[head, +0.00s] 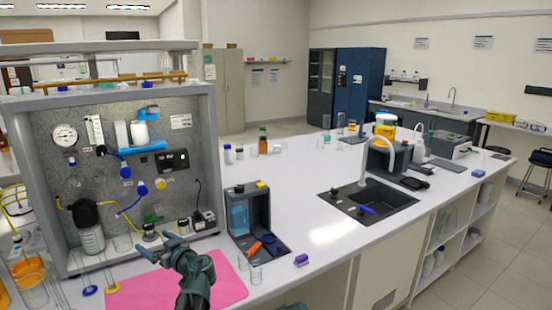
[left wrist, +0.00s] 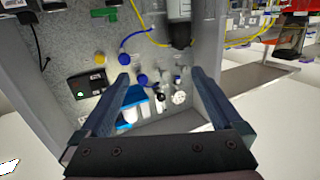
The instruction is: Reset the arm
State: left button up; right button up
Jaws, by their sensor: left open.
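My left gripper (head: 174,246) is over the pink mat (head: 232,284), in front of the grey membrane rig panel (head: 100,125). In the left wrist view the left gripper (left wrist: 158,85) has its two fingers spread apart with nothing held between them. Behind the fingers, that view shows the rig's panel, with a blue shelf part, a round gauge (left wrist: 179,97) and blue and yellow tubing, turned upside down. My right gripper is in neither view.
Glass beakers (head: 256,272) and a purple block (head: 301,260) are right of the mat. The white bench between is largely clear.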

pick_arm(q)
jog(key=s+d+f+m+g+h+b, duration=0.3)
jog(key=s+d+f+m+g+h, duration=0.35)
jog(key=s+d+f, duration=0.9)
jog(key=s+d+f+m+g+h, duration=0.4)
jog(key=s+d+f+m+h, duration=0.2)
jog(key=s+d, duration=0.6)
notch_tip(320, 180, down, 3)
jog(key=d+m, duration=0.2)
jog(key=shift+d+b, duration=0.4)
jog(key=shift+w+r, duration=0.1)
